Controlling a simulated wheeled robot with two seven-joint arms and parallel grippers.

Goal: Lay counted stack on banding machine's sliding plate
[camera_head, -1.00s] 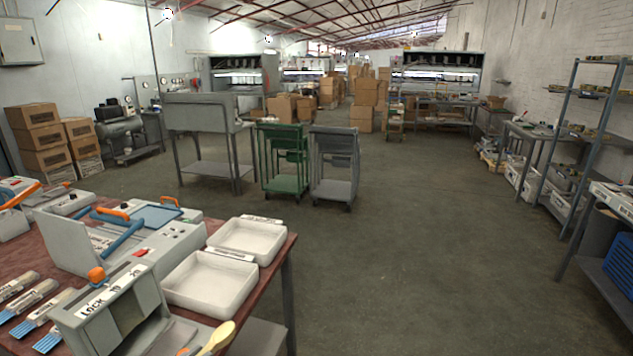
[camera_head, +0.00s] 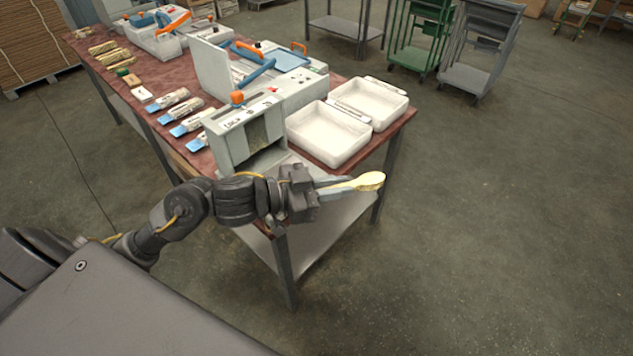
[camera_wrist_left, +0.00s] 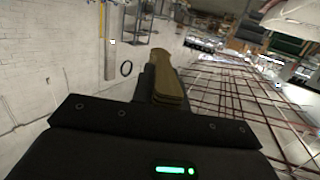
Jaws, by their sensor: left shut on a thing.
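A pale wooden spoon stack (camera_head: 366,182) juts to the right out of my left gripper (camera_head: 318,186), which is shut on it in the head view. In the left wrist view a brown wooden end of the stack (camera_wrist_left: 168,88) shows beyond the dark gripper body. The grey banding machine (camera_head: 228,140), with an orange knob and a lettered front, stands at the table's near end. Its pale plate (camera_head: 272,164) is partly hidden by my left arm. The gripper is in front and to the right of the machine. My right gripper is in neither view.
Two empty white trays (camera_head: 318,143) sit to the right of the machine. A grey press (camera_head: 290,82) with blue and orange handles stands behind it. Blue-ended spoon packs (camera_head: 186,122) lie to the left. A lower shelf (camera_head: 325,240) is under the table.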

